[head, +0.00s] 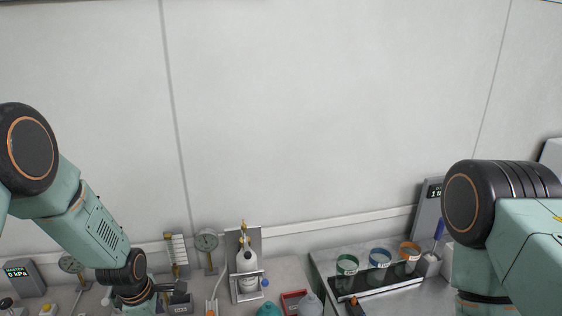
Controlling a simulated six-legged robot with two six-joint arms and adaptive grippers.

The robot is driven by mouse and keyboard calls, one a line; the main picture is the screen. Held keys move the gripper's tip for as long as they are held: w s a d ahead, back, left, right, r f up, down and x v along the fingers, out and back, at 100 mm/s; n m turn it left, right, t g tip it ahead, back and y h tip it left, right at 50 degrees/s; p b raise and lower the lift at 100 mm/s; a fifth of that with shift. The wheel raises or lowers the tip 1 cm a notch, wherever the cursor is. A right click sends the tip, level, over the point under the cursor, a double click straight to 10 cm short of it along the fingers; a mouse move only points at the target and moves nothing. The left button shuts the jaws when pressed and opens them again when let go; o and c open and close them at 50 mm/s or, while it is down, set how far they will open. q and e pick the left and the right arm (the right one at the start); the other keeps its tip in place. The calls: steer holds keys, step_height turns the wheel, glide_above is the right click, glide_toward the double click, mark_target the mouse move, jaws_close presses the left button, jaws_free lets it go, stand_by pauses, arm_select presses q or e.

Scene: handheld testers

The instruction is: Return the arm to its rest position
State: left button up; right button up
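My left arm (95,230) comes in from the left and reaches down toward the bench at the lower left. Its wrist (128,272) is near the bottom edge, and the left gripper's fingers are below the picture. My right arm (500,210) is bent at the right side, with its lower link running down out of the picture. The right gripper is not visible. I cannot tell whether either gripper holds anything.
A white bottle (246,262) stands in a grey holder on the bench. A gauge (206,241) is left of it, and a red tray (294,301) is to its right. Green, blue (380,258) and orange-rimmed cups stand on a black rack. A display unit (24,277) is far left. The wall above is clear.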

arm_select(q)
steer(key=s+d+f+m+b, duration=0.2)
steer(key=s+f+m+b, duration=0.4)
steer(key=s, duration=0.5)
steer(key=s+d+f+m+g+b, duration=0.1)
steer(key=s+d+f+m+b, duration=0.1)
steer(key=s+f+m+b, duration=0.5)
steer(key=s+d+f+m+g+b, duration=0.1)
steer(key=s+d+f+m+b, duration=0.1)
steer(key=s+f+m+b, duration=0.5)
steer(key=s+f, duration=0.5)
steer(key=s, duration=0.3)
steer(key=shift+s+d+b, duration=0.3)
steer(key=shift+s+d, duration=0.05)
steer(key=shift+d, duration=0.05)
